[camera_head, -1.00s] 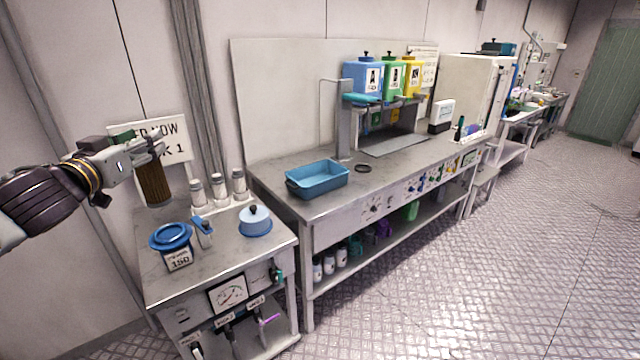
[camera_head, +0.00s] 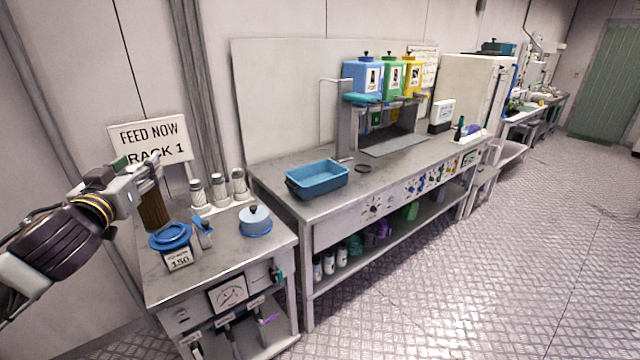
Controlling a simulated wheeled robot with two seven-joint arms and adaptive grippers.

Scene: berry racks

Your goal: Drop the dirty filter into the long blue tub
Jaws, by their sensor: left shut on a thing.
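My left gripper (camera_head: 146,180) is shut on a brown, cylindrical dirty filter (camera_head: 153,209). The filter hangs upright from the fingers near the back left of the small metal table, behind the blue round dish. I cannot tell whether its lower end touches the tabletop. The long blue tub (camera_head: 318,180) sits on the left end of the longer bench, well to the right of the gripper. It looks empty. My right gripper is not in view.
On the small table (camera_head: 234,239) stand a blue dish (camera_head: 171,237) on a "150" scale, white-capped canisters (camera_head: 219,189) and a blue lidded pot (camera_head: 256,221). A "FEED NOW RACK 1" sign (camera_head: 150,140) stands behind. A black ring (camera_head: 363,169) lies right of the tub.

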